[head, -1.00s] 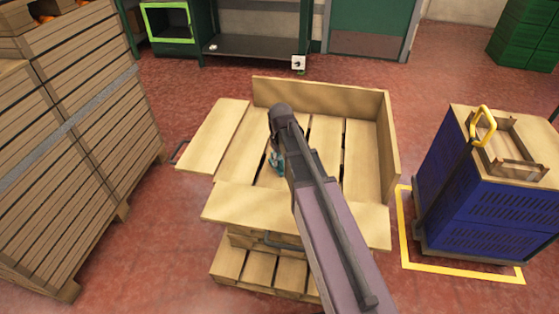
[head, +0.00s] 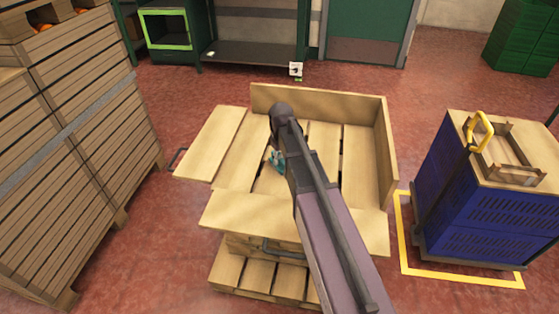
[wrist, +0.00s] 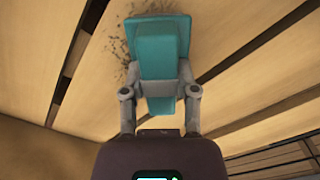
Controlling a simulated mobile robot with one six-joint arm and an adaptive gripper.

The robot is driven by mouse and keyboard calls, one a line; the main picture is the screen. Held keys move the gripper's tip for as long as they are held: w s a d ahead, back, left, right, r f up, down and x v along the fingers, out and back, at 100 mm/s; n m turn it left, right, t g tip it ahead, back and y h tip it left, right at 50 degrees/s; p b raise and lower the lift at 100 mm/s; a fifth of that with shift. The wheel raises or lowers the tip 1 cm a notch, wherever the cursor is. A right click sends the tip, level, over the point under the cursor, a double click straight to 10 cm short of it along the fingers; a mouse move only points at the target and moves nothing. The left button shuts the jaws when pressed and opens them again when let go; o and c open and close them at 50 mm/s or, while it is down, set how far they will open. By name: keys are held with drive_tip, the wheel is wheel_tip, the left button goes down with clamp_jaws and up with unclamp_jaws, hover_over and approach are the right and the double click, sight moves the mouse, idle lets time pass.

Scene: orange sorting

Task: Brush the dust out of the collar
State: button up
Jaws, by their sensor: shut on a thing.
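The wooden collar (head: 318,106) stands on a slatted pallet, with its back and right walls upright. Its left board (head: 213,143) and front board (head: 285,222) lie folded outward. My gripper (wrist: 159,78) is shut on a teal brush (wrist: 158,48), which also shows in the head view (head: 277,160) over the collar's floor. Dark dust (wrist: 119,48) lies on the boards left of the brush head and at its upper edge in the wrist view. Whether the bristles touch the boards cannot be told. My arm hides part of the floor in the head view.
A tall stack of wooden crates (head: 80,150) stands at the left. A blue crate stack (head: 485,200) with a wooden top stands at the right inside a yellow floor outline. A green-framed bench (head: 255,50) is behind. Red floor is clear between them.

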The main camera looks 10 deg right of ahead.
drive_tip(key=shift+w, duration=0.1)
drive_tip(key=shift+w+d+f, duration=0.1)
drive_tip(key=shift+w+d, duration=0.3)
drive_tip(key=shift+w, duration=0.45)
drive_tip(key=shift+w+d, duration=0.35)
drive_tip(key=shift+w, duration=0.45)
drive_tip(key=shift+w+d, duration=0.35)
drive_tip(key=shift+w, duration=0.55)
drive_tip(key=shift+w+d, duration=0.35)
drive_tip(key=shift+w, duration=0.55)
drive_tip(key=shift+s+d, duration=0.45)
drive_tip(key=shift+d, duration=0.4)
drive_tip(key=shift+s, duration=0.1)
